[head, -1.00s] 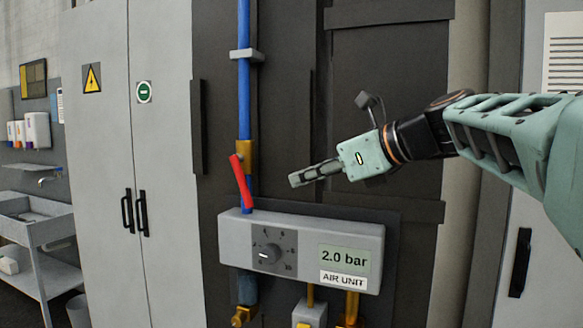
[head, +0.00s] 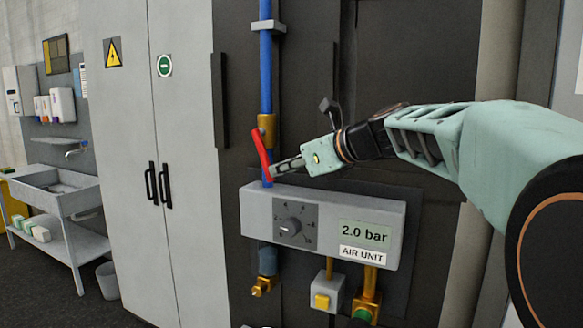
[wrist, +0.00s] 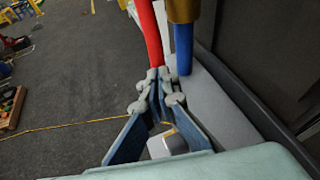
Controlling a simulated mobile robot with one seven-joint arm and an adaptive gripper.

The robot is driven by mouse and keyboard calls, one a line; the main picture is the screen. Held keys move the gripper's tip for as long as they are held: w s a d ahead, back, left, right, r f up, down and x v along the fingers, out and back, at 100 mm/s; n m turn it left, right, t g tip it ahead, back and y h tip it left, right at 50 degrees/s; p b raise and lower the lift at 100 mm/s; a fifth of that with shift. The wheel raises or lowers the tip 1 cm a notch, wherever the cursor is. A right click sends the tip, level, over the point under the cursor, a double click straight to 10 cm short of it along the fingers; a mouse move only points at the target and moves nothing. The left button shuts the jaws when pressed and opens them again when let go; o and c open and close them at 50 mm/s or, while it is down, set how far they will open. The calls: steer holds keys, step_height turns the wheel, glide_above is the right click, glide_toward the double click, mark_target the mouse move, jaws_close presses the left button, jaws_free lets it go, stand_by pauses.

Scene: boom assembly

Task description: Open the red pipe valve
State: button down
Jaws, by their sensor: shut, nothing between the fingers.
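The red valve handle (head: 260,152) slants down and slightly right from the brass valve body (head: 267,128) on the blue pipe (head: 265,60). In the wrist view the red handle (wrist: 151,32) stands just beyond my fingertips, beside the blue pipe (wrist: 183,52). My gripper (head: 275,173) is shut and empty, coming in from the right, with its tips at the lower end of the handle. The tips look very near or touching it; I cannot tell which. In the wrist view my gripper (wrist: 158,85) has its fingers together.
The grey air unit (head: 370,212), reading 2.0 bar, sits just below my gripper. A grey cabinet (head: 180,120) stands to the left, with a sink (head: 55,190) beyond it. Dark panels (head: 400,60) are behind my arm. Open floor shows in the wrist view.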

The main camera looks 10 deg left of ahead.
mark_target(268, 177)
steer(key=a+f+y+b, duration=0.1)
steer(key=b, duration=0.3)
steer(key=w+a+f+t+y+b, duration=0.1)
steer(key=b, duration=0.4)
steer(key=shift+a+f+m+y, duration=0.1)
steer(key=shift+a+m+y, duration=0.1)
steer(key=shift+m+y, duration=0.1)
steer(key=shift+w+a, duration=0.1)
steer(key=shift+a, duration=0.35)
steer(key=shift+d, duration=0.1)
